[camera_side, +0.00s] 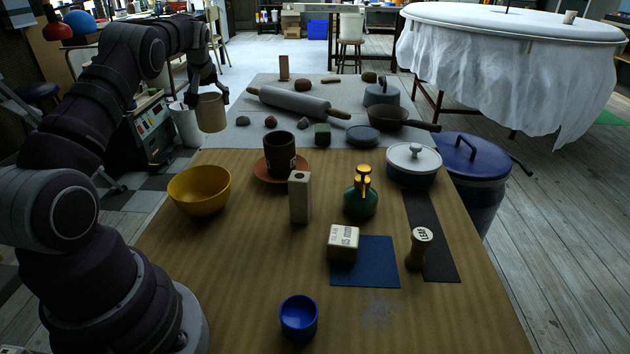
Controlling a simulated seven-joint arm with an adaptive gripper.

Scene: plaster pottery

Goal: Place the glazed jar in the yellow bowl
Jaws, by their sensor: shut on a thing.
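My gripper (207,95) is at the upper left, shut on a tan, cylindrical jar (211,115), which I take to be the glazed jar. It holds the jar upright in the air at its rim; the exact finger contact is too small to see clearly. The yellow bowl (199,190) stands on the left edge of the wooden table, below the jar in the picture. The part of its inside that I see looks empty. The jar is apart from the bowl.
A dark mug (279,150) on an orange saucer (263,178) stands right of the bowl. A pale block (300,197), a green bottle (360,200) and a lidded pot (413,166) stand farther right. A rolling pin (300,103) lies behind. The table's left front is clear.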

